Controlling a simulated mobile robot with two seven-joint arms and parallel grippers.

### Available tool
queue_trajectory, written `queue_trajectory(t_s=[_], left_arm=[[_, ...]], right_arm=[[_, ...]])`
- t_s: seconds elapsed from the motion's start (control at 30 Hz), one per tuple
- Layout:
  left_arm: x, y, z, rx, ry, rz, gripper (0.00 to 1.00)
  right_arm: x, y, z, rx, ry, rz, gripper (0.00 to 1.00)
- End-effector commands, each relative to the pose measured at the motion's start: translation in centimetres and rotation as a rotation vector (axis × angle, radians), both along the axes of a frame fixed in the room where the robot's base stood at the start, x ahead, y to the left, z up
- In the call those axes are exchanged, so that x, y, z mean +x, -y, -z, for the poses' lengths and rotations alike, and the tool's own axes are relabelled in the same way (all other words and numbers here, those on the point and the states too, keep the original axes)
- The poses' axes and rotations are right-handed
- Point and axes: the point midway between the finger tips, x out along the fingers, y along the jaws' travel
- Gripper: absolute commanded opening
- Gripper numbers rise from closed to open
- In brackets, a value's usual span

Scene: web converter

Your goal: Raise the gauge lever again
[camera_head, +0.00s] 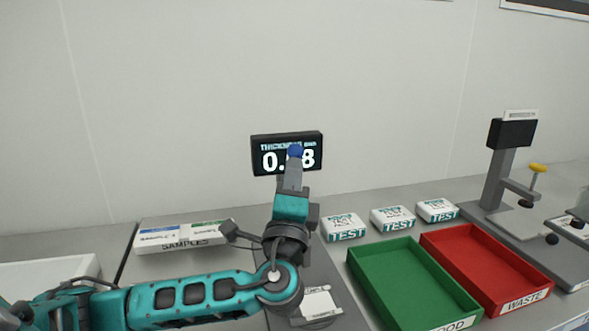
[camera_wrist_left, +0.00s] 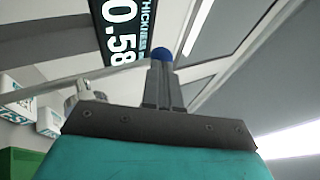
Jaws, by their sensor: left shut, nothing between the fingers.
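The gauge has a black display (camera_head: 286,154) against the back wall, and its digits are partly covered in the head view. The wrist view shows the display (camera_wrist_left: 123,30) reading 0.58. The gauge lever's blue knob (camera_head: 295,151) stands in front of the display. My left gripper (camera_head: 293,166) is shut and empty, pointing up just below the knob. In the left wrist view the blue knob (camera_wrist_left: 162,53) sits at the closed fingertips (camera_wrist_left: 162,65); I cannot tell whether they touch. My left arm hides much of the gauge. My right gripper is not in view.
A SAMPLES tray (camera_head: 182,242) lies left. Several white TEST packs (camera_head: 344,227) stand to the right of the gauge. A green bin (camera_head: 468,305) and a red WASTE bin (camera_head: 535,278) lie in front of them. A stand with a yellow knob (camera_head: 537,168) is at far right.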

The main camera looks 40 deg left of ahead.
Motion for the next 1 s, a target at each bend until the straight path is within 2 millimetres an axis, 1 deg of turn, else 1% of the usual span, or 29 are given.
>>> queue_trajectory(t_s=[0.13, 0.53, 0.67, 0.8, 1.0], left_arm=[[-0.3, 0.1, -0.2, 0.001, -0.001, 0.000, 0.00], [-0.3, 0.1, -0.2, 0.000, 0.000, -0.001, 0.00], [0.2, -0.4, -0.1, -0.001, 0.000, -0.003, 0.00], [1.0, -1.4, -0.2, 0.001, 0.000, -0.004, 0.00], [1.1, -1.6, -0.6, 0.000, 0.001, -0.003, 0.00]], right_arm=[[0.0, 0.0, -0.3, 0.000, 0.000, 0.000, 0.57], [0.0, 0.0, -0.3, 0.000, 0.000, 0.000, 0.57], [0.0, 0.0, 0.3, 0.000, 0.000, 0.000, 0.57], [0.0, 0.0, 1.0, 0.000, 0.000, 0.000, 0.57], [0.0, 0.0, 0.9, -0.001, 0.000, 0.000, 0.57]])
